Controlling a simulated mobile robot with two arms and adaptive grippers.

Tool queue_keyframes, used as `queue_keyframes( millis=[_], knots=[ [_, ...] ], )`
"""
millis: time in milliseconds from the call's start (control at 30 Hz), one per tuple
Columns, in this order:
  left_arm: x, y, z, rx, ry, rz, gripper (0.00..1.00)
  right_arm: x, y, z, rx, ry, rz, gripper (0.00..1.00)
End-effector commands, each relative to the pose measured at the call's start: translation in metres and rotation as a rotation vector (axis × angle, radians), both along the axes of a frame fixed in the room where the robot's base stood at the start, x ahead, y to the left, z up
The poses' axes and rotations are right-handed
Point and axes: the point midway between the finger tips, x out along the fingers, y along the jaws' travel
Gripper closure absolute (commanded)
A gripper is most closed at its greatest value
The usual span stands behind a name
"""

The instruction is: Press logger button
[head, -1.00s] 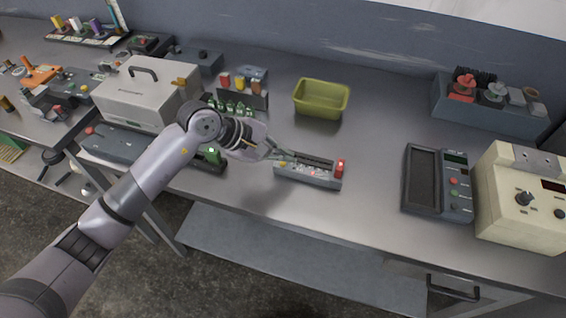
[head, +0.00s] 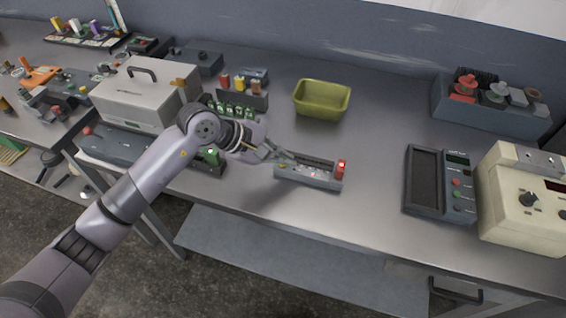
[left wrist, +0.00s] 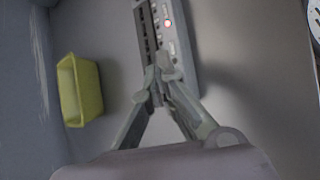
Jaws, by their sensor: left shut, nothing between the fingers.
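A small grey device (head: 322,184) lies near the front edge of the bench, with dark slots, small buttons and a red block at its right end. I cannot tell if it is the logger. It also shows in the left wrist view (left wrist: 186,48), with a lit red light. My left gripper (head: 286,157) is shut and empty. Its fingertips are over the device's left end; in the left wrist view the fingertips (left wrist: 160,82) cover part of its near end. Whether they touch it is unclear. My right gripper is not in view.
A green bin (head: 321,100) stands behind the device. A grey case (head: 146,94) and small racks stand left. The bench between the device and the dark panel is clear.

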Motion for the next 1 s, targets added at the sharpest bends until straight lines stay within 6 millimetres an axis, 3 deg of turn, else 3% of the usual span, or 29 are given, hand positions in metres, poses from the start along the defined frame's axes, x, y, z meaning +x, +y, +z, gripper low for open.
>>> queue_keyframes(
  millis=[600,1000],
  knots=[
    [0.0,0.0,-0.006,0.001,0.0,0.001,1.0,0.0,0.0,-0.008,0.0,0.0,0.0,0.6],
    [0.001,0.0,0.007,0.002,-0.003,-0.001,1.0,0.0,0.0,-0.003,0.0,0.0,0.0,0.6]
  ],
)
